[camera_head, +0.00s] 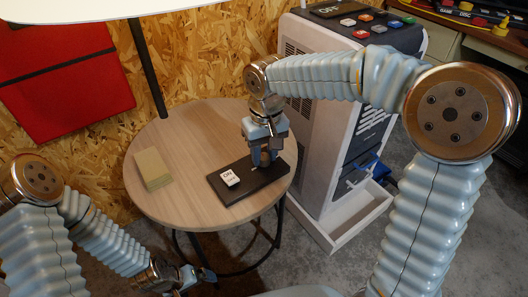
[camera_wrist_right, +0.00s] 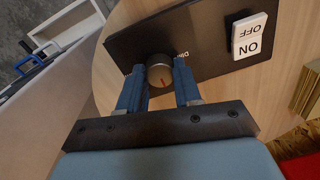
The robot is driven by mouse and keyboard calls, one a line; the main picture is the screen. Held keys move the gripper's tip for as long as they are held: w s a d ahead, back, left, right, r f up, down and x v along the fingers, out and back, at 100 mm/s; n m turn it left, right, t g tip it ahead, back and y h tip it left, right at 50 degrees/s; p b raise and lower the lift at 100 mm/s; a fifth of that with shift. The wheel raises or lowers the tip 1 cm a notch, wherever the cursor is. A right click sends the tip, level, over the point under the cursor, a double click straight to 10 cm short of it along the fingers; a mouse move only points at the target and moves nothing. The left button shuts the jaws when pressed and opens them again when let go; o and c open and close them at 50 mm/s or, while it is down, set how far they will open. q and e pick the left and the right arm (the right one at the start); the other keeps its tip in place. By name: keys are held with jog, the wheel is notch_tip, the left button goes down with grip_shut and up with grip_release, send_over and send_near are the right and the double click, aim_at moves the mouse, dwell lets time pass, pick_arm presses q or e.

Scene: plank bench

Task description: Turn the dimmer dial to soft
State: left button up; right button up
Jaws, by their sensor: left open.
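A round metal dimmer dial (camera_wrist_right: 160,72) with a red pointer mark sits on a dark panel (camera_wrist_right: 120,45). In the right wrist view the red mark points toward the gripper's side, and the panel lettering beside the dial is partly hidden. My right gripper (camera_head: 264,160) reaches down over the panel; its blue fingers (camera_wrist_right: 160,82) lie against both sides of the dial. In the head view the fingers hide the dial. My left gripper (camera_head: 197,277) is open and empty, low at the front, below the table edge.
A white ON/OFF rocker switch (camera_head: 230,177) sits on the same panel, beside the dial. A tan block (camera_head: 152,169) lies on the left of the round table (camera_head: 190,125). A white cabinet (camera_head: 325,125) with coloured buttons stands right behind the table.

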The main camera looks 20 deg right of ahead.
aim_at(266, 155)
jog(key=o, duration=0.4)
jog(key=r+p, duration=0.1)
jog(key=r, duration=0.6)
jog(key=r+p, duration=0.1)
jog(key=r, duration=0.5)
jog(key=shift+d+r, duration=0.2)
jog(key=shift+r, duration=0.2)
